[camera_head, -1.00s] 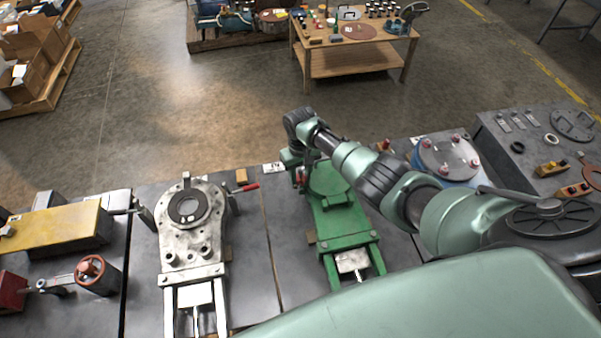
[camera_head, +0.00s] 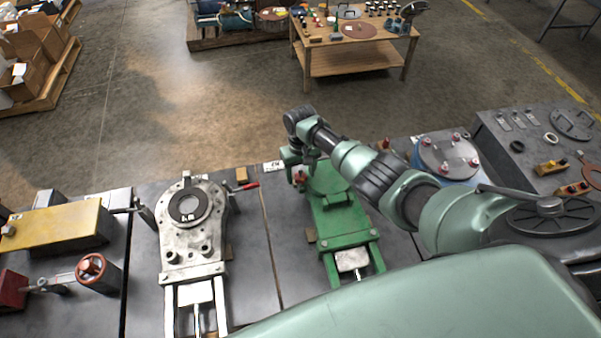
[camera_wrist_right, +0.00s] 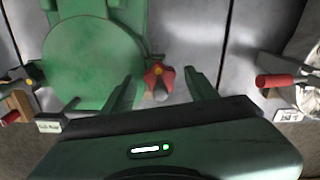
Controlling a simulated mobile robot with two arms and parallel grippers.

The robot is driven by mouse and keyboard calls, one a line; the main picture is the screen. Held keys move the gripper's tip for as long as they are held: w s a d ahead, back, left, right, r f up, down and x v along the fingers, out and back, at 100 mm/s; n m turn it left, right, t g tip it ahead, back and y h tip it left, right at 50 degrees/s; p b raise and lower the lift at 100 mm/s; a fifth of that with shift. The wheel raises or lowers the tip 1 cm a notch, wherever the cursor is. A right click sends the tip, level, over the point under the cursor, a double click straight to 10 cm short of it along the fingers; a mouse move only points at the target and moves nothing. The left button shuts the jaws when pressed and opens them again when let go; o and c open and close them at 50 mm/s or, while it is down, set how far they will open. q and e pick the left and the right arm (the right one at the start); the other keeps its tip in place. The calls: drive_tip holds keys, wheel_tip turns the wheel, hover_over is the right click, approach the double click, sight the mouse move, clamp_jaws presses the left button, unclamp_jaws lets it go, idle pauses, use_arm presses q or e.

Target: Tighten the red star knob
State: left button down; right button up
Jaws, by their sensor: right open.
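The red star knob (camera_wrist_right: 158,77) is at the edge of the green round fixture (camera_wrist_right: 92,62), in the right wrist view. My right gripper (camera_wrist_right: 160,82) is open, with one finger on each side of the knob and a gap on both sides. The knob also shows in the head view (camera_head: 299,178), small and partly hidden by the gripper, on the left side of the green fixture (camera_head: 345,222). My right gripper (camera_head: 297,170) is over it there. My left gripper is in neither view.
A grey fixture (camera_head: 190,240) with a red-handled lever (camera_head: 247,186) stands to the left. A blue drum-like unit with a grey lid (camera_head: 447,155) stands to the right. The bench top between the grey and green fixtures is mostly clear.

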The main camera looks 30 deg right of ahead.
wheel_tip(320, 180, up, 8)
drive_tip(key=shift+f+p, duration=0.1)
drive_tip(key=shift+p, duration=0.25)
idle(0.5)
